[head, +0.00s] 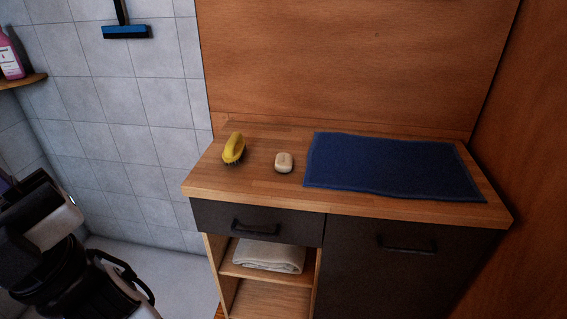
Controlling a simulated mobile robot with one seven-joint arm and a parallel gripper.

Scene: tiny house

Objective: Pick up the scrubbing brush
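The scrubbing brush (233,148) has a yellow body and dark bristles. It rests on the wooden counter top (262,195) near its left end in the head view. Part of my arm shows at the lower left of the picture, apart from the counter and well to the left of the brush. My gripper's fingertips cannot be made out, so I cannot see whether it is open or shut. Nothing hides the brush.
A beige soap bar (284,162) lies right of the brush. A dark blue towel (392,168) covers the counter's right part. Drawers with black handles and a shelf with a folded white towel (269,256) are below. Wooden panels stand behind and right; a tiled wall (170,90) is left.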

